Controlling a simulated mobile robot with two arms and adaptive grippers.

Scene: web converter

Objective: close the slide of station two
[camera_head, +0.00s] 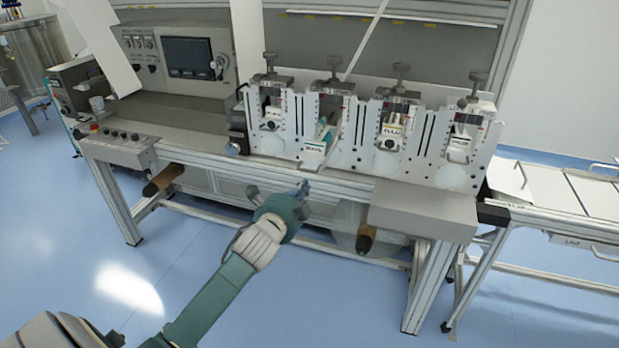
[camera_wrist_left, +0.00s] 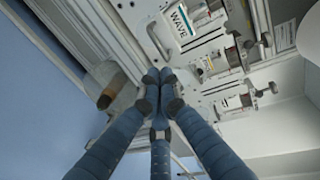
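Station two (camera_head: 329,108) is the second unit from the left in the row on the bench. Its white slide (camera_head: 314,154), with a dark-lettered label, sticks out further toward me than the neighbouring slides. A teal part shows behind the label. In the left wrist view a white slide marked WAVE (camera_wrist_left: 181,22) lies beyond the fingers. My left gripper (camera_head: 304,187) is in front of the bench, below and slightly left of the slide, apart from it in the head view. Its fingertips (camera_wrist_left: 162,84) are drawn together with nothing visible between them. My right gripper is out of view.
Station one (camera_head: 270,110), station three (camera_head: 393,125) and station four (camera_head: 464,140) stand beside station two. A grey box (camera_head: 424,210) juts from the bench front at right. Brown roller ends (camera_head: 164,179) and (camera_head: 365,240) project below the bench edge. Open blue floor lies in front.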

